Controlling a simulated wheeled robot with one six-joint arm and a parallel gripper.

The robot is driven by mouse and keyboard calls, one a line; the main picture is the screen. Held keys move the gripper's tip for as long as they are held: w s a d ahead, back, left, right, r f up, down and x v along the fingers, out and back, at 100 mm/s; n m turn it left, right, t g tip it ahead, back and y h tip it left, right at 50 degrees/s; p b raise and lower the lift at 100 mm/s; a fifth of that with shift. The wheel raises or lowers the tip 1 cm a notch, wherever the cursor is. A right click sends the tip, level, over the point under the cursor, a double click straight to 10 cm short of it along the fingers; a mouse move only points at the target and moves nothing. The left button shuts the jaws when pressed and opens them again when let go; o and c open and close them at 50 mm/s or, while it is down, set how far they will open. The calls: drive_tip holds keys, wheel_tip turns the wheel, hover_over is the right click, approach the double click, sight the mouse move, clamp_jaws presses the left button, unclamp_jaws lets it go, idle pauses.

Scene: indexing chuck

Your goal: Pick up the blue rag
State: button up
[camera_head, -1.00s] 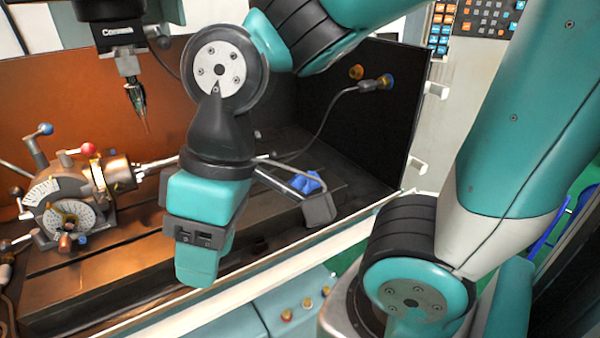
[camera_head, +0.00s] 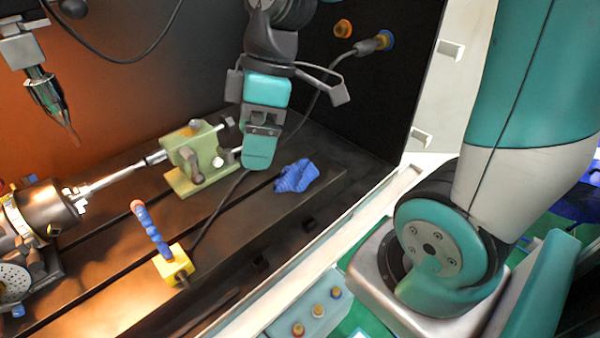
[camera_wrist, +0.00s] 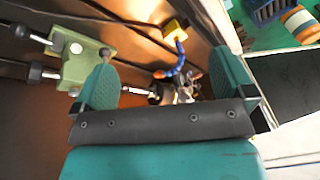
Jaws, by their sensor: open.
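The blue rag (camera_head: 296,176) lies crumpled on the dark slotted machine bed in the head view, near the right end of the bed. In the wrist view my gripper (camera_wrist: 165,80) shows two teal finger pads set well apart. I cannot make out the rag in the wrist view.
A green tailstock (camera_head: 196,160) stands left of the rag. A yellow block (camera_head: 173,266) with a blue hose stands nearer the front, and its black cable runs along the bed. The chuck (camera_head: 42,212) is at far left. A black wall (camera_head: 385,110) closes the right side.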

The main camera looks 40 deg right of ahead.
drive_tip(key=w+d+f+n, duration=0.3)
drive_tip(key=w+d+f, duration=0.15)
drive_tip(key=d, duration=0.45)
drive_tip(key=n+b, duration=0.1)
drive_tip(key=n, duration=0.3)
approach(297, 165)
drive_tip(key=shift+n+y, duration=0.3)
drive_tip(key=shift+y, duration=0.1)
drive_tip(key=x, duration=0.2)
drive_tip(key=d+x, duration=0.1)
drive_tip(key=x, duration=0.2)
drive_tip(key=shift+s+f, duration=0.2)
drive_tip(key=shift+f, duration=0.15)
drive_tip(key=p+x, duration=0.1)
drive_tip(key=x, duration=0.4)
drive_tip(key=shift+w+a+f, duration=0.15)
drive_tip(key=shift+a+f, duration=0.1)
drive_tip(key=shift+a, duration=0.05)
drive_tip(key=shift+c, duration=0.2)
drive_tip(key=c, duration=0.8)
